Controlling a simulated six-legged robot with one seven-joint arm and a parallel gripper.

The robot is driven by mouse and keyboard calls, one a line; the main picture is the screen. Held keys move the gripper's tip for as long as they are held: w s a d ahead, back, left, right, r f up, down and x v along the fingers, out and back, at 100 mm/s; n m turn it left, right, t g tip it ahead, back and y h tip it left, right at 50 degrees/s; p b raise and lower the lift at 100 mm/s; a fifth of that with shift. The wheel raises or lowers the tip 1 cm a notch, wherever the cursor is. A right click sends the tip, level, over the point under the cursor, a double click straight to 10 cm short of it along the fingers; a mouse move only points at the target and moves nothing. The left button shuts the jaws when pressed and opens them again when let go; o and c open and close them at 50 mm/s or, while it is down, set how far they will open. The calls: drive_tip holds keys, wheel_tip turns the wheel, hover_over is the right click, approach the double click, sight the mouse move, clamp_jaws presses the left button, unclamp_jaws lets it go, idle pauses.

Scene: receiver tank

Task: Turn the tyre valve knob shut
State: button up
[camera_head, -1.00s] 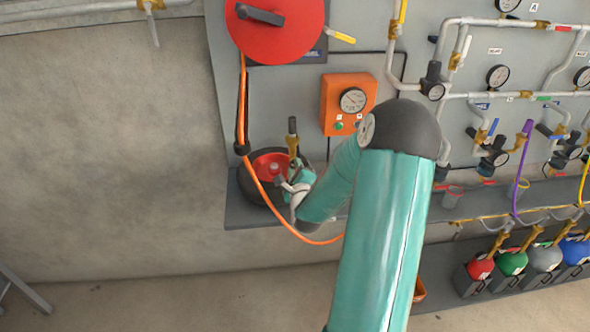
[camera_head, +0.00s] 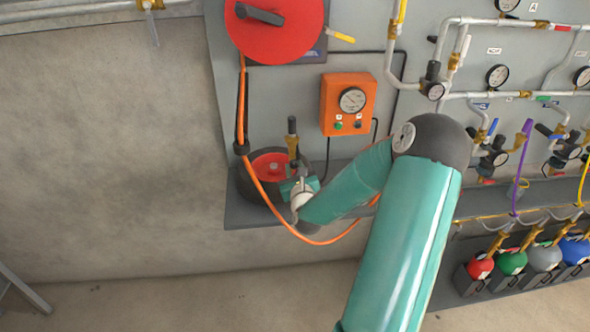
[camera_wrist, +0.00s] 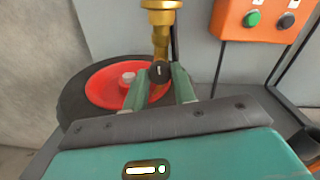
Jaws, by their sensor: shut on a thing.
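The black tyre valve knob (camera_wrist: 160,73) shows in the wrist view between the two green fingers of my gripper (camera_wrist: 160,84), at the lower end of the brass fitting (camera_wrist: 160,35). The fingers are shut on it from both sides. In the head view my gripper (camera_head: 296,184) is at the right edge of the tyre, and the knob is hidden there. The black tyre (camera_head: 250,188) with its red hub (camera_head: 268,168) lies on the grey shelf. The brass fitting (camera_head: 292,150) stands upright with a dark upper end.
An orange gauge box (camera_head: 349,104) is on the panel above and right of the tyre. An orange hose (camera_head: 258,182) hangs from the red reel (camera_head: 275,28) and loops below the gripper. Pipes and gauges fill the right side.

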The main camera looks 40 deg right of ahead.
drive_tip(key=shift+m, duration=0.4)
drive_tip(key=o, duration=1)
drive_tip(key=shift+s, duration=0.1)
